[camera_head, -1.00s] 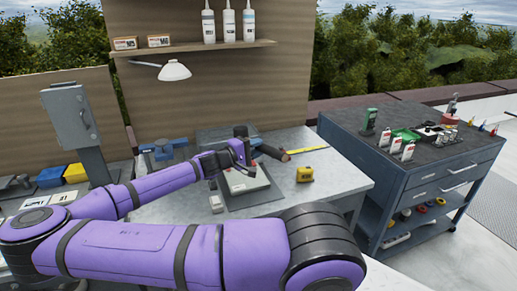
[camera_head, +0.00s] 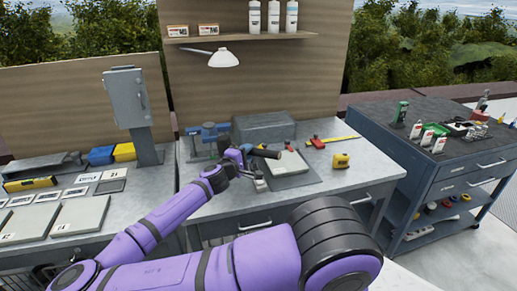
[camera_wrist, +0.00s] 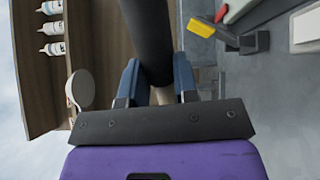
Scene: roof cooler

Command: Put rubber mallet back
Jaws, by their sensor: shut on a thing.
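My gripper (camera_head: 247,153) is over the middle bench, by the left edge of a dark mat that bears a white-topped block (camera_head: 289,163). It is shut on the rubber mallet (camera_head: 266,153), of which a dark cylindrical part points right in the head view. In the wrist view, the mallet (camera_wrist: 147,38) shows as a thick black cylinder running up from between the blue fingers, with a pale part beside the fingers. The rest of the mallet is hidden by my gripper.
A blue vise (camera_head: 207,131) and a grey box (camera_head: 264,128) stand behind. A red tool (camera_head: 316,143) and yellow tape measure (camera_head: 341,160) lie right. A left bench holds labelled panels (camera_head: 84,216), a yellow level (camera_head: 30,183) and a switch box (camera_head: 126,98). A cart (camera_head: 420,165) stands right.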

